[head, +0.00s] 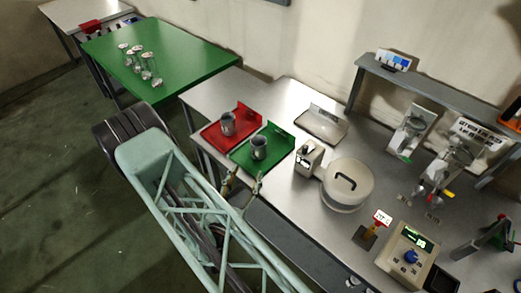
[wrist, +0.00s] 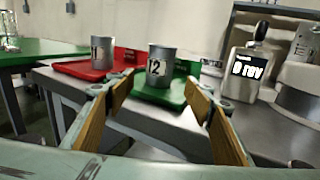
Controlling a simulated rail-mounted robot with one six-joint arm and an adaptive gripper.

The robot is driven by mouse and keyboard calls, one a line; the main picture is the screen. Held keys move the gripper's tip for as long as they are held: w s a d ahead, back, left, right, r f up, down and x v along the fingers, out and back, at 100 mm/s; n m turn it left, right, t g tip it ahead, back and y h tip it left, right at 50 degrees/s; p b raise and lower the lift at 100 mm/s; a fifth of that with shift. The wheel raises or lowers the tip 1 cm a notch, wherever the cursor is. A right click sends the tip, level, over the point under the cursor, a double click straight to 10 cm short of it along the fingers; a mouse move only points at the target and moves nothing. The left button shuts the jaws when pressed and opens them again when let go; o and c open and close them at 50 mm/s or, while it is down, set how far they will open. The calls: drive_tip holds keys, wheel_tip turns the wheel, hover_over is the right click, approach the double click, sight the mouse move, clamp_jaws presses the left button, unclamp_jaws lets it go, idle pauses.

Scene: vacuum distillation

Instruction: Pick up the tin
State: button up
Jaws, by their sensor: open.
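Two grey metal tins stand upright on trays on the steel bench. One tin (head: 227,123) is on the red tray (head: 210,139); it also shows in the wrist view (wrist: 102,52). The other tin (head: 259,148) is on the green tray (head: 281,151); in the wrist view this tin (wrist: 160,66) carries the label 12. My gripper (head: 243,187) is at the bench's front edge, before the green tray. In the wrist view my gripper (wrist: 165,98) is open and empty, its fingers either side of the green tray, with tin 12 beyond and between them.
A small metal canister (head: 308,158) and a round lidded pot (head: 347,184) stand right of the green tray. An empty grey tray (head: 321,124) lies behind. A green table (head: 190,55) with several glass vessels is at the back left.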

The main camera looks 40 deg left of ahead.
sight(256, 154)
idle(0.4)
drive_tip(key=shift+p+x, duration=0.65)
drive_tip(key=shift+x, duration=3.65)
drive_tip(key=shift+p+x, duration=0.8)
drive_tip(key=shift+x, duration=1.75)
drive_tip(key=c, duration=1)
